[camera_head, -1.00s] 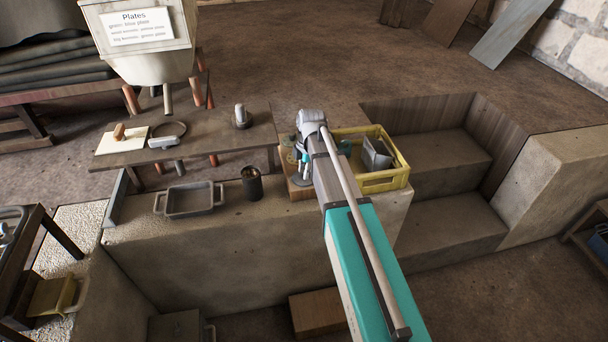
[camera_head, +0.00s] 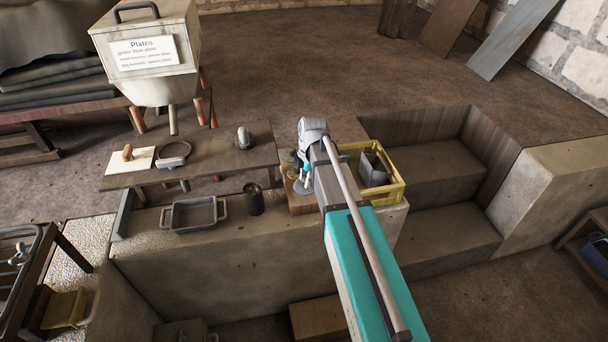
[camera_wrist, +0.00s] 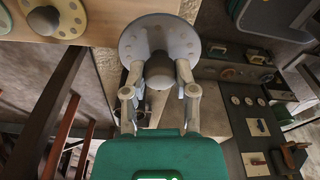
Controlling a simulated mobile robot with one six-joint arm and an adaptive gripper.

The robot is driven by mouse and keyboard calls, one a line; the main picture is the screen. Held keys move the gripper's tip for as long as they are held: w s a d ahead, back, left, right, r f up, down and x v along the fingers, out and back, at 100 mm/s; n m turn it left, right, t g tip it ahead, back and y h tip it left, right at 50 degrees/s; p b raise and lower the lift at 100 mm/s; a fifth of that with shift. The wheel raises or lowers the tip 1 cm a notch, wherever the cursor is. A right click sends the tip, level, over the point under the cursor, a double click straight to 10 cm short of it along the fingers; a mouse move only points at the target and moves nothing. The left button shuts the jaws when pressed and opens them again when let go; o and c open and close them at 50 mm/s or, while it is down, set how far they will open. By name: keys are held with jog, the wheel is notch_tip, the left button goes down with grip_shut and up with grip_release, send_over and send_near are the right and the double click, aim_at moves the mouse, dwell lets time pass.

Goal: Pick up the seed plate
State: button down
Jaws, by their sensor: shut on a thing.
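My gripper (camera_wrist: 158,82) is shut on the dark central knob of a round pale grey plate (camera_wrist: 132,42) with small holes near its rim. In the wrist view the plate overlaps the edge of a wooden board (camera_wrist: 108,27). I cannot tell whether it touches the board. A yellowish plate (camera_wrist: 68,28) with a dark knob sits on the board at the upper left, partly cut off. In the head view my gripper (camera_head: 303,178) is small and partly hidden by my arm over the board (camera_head: 290,207). The grey plate (camera_head: 303,188) shows there too.
A yellow crate (camera_head: 397,190) holding a grey container stands right of the board. A black cup (camera_head: 254,200) and a grey tray (camera_head: 192,214) stand to the left. A hopper (camera_head: 150,70) labelled "Plates" stands behind. Recessed steps (camera_head: 445,225) lie to the right.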

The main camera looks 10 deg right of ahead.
jog(key=s+r+p, duration=0.5)
jog(key=s+r, duration=0.1)
jog(key=s, duration=0.5)
jog(key=shift+s+r+p, duration=0.15)
jog(key=shift+r+p, duration=0.25)
jog(key=shift+s, duration=0.15)
dwell(0.4)
